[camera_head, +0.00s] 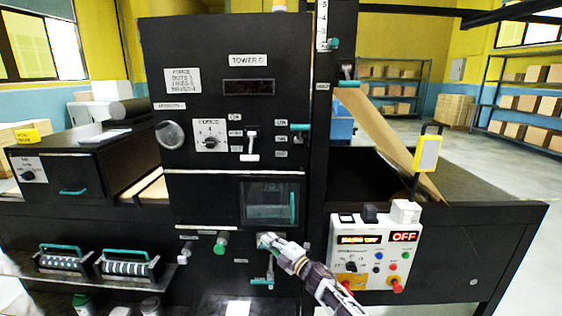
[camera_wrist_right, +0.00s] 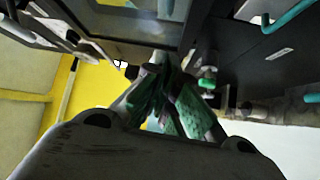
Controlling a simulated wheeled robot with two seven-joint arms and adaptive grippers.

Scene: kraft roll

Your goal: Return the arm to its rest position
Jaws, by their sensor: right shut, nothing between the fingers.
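My right gripper (camera_head: 268,241) is in front of the lower middle of the black machine, below the small window (camera_head: 266,201). Its arm comes in from the lower right. In the right wrist view, the green-padded fingers (camera_wrist_right: 160,80) come together with nothing between them. The fingertips are close to the machine's front. I cannot tell whether they touch it. A green knob (camera_head: 221,243) is to the left of the gripper, and a small green-tipped lever (camera_head: 262,281) is just below it. My left gripper is not in view.
A white control box (camera_head: 376,252) with an "OFF" display stands to the right of my right arm. Two green-handled rollers (camera_head: 128,265) rest on a shelf at the left. Brown paper (camera_head: 388,140) slopes down at the right. Open floor lies at the far right.

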